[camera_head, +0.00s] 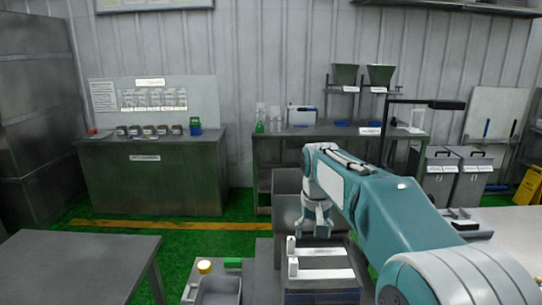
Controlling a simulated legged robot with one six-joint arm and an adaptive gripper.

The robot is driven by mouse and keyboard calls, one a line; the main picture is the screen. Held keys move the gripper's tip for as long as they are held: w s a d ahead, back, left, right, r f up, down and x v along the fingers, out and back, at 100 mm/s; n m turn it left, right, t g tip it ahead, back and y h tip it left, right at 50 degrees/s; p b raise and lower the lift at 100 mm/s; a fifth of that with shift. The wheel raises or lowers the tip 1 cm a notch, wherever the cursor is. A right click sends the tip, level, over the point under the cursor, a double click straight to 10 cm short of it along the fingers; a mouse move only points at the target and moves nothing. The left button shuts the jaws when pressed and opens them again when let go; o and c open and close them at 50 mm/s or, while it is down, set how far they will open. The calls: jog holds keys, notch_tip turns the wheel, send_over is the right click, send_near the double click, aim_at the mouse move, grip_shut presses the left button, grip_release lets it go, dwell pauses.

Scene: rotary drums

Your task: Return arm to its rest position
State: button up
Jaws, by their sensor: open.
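My arm reaches in from the lower right of the head view, teal and grey, bent forward and then down at the wrist. My gripper (313,229) hangs at the arm's end and points down. It is open, with no object visible between its fingers. It is over or close to a dark unit with white bars (322,273) on top; the exact gap between them cannot be told.
A dark table (75,262) fills the lower left. Benches (155,180) stand along the back wall.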

jog(key=s+d+r+t, duration=0.1)
jog(key=s+d+r, duration=0.1)
jog(key=s, duration=0.6)
jog(key=s+d+r+t, duration=0.1)
jog(key=s+d, duration=0.1)
jog(key=s, duration=0.5)
jog(key=s+f+t, duration=0.1)
jog(key=s+f, duration=0.2)
jog(key=s, duration=0.4)
jog(key=s+d+f+t, duration=0.1)
jog(key=s+f, duration=0.2)
jog(key=s, duration=0.4)
jog(key=shift+s+d, duration=0.2)
jog(key=shift+s, duration=0.15)
